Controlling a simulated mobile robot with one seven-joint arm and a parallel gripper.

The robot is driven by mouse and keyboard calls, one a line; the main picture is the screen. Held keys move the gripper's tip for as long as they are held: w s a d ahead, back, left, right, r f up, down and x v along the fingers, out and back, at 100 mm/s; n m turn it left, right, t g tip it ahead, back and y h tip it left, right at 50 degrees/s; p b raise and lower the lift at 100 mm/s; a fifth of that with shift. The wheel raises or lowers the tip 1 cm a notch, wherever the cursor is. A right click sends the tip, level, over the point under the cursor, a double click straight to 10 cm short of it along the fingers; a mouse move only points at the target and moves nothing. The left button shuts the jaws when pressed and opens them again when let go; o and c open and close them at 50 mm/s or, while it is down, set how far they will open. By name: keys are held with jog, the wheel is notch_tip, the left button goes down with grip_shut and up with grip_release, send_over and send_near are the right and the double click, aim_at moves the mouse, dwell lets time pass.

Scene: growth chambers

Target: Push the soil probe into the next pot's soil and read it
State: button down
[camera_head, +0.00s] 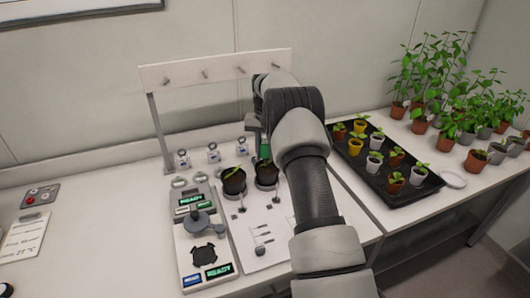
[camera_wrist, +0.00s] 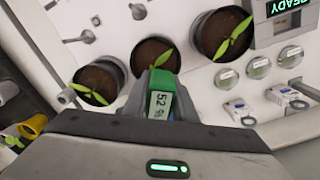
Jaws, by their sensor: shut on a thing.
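My gripper (camera_head: 258,126) is shut on the green soil probe (camera_head: 264,147). In the wrist view the probe (camera_wrist: 163,97) has a pale display that seems to read 52 %. Its head overlaps the near side of the middle pot (camera_wrist: 139,62), which holds dark soil and a seedling. The probe's tip is hidden, so I cannot tell how deep it sits. Another seedling pot (camera_wrist: 203,50) stands on the right and a third (camera_wrist: 82,94) on the left. The head view shows two pots, the left one (camera_head: 233,187) and one (camera_head: 266,181) by the probe.
A scale (camera_head: 192,270) with a READY display stands left of the white mat (camera_head: 262,262). Small tools lie on the mat. A black tray (camera_head: 405,200) of small pots is to the right, with taller plants (camera_head: 420,80) behind. A peg rail (camera_head: 215,69) stands at the back.

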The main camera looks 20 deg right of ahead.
dwell(0.4)
jog(key=c, duration=1.4)
grip_release()
jog(key=shift+o, duration=0.2)
jog(key=s+a+r+n+t+p, duration=0.1)
jog(key=s+a+r, duration=0.15)
jog(key=r, duration=1.15)
jog(key=s+a+r+p, duration=0.1)
jog(key=s+a+r, duration=0.15)
jog(key=r, duration=1.15)
jog(key=s+a+r+n+t, duration=0.1)
jog(key=s+a+r, duration=0.15)
jog(key=s, duration=0.45)
jog(key=s+a+r+n+t, duration=0.1)
jog(key=s+a+r, duration=0.1)
jog(key=s+r, duration=0.3)
jog(key=s+a+f+n+t, duration=0.1)
jog(key=s+f, duration=0.3)
jog(key=s, duration=0.8)
jog(key=s+a+f+n+t, duration=0.1)
jog(key=s+a+f, duration=0.3)
jog(key=s, duration=0.8)
jog(key=shift+f+n+t, duration=0.3)
jog(key=shift+f+n, duration=0.2)
jog(key=shift+f, duration=0.25)
